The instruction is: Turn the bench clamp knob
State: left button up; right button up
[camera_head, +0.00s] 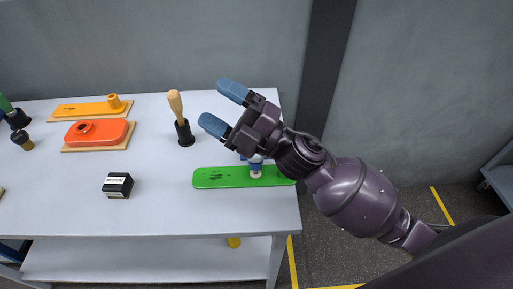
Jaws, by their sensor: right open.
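My right gripper (222,107) is open and empty, with blue fingertips. It is over the right part of the bench, its fingers pointing to the upper left. A small blue and white fitting (256,173) stands on a long green board (217,178) below the gripper, partly hidden by my wrist. I cannot tell which of these, if any, is the bench clamp knob. My left gripper is not in view.
A wooden-handled tool (175,103) stands in a black holder (184,135) left of the gripper. A black labelled box (117,185), a red-orange block (103,132) and an orange board (82,109) are further left. The bench (150,215) is clear at its front middle.

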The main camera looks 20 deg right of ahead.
jog(key=s+a+f+n+g+h, duration=0.2)
jog(key=a+n+g, duration=0.1)
jog(key=n+g, duration=0.65)
jog(key=s+a+f+n+g+h, duration=0.2)
jog(key=s+a+n+g, duration=0.1)
jog(key=n+g, duration=0.6)
jog(key=w+d+f+n+t+h, duration=0.1)
jog(key=w+d+n+t+h, duration=0.1)
jog(key=w+d+h, duration=0.35)
jog(key=w+d+f+n+t+h, duration=0.1)
jog(key=w+d+h, duration=0.2)
jog(key=d+h, duration=0.6)
jog(key=shift+y, duration=0.35)
jog(key=f, duration=0.7)
jog(key=s+a+f, duration=0.1)
jog(key=f, duration=0.2)
jog(key=shift+a+f, duration=0.1)
jog(key=shift+f, duration=0.15)
jog(key=shift+c, duration=0.3)
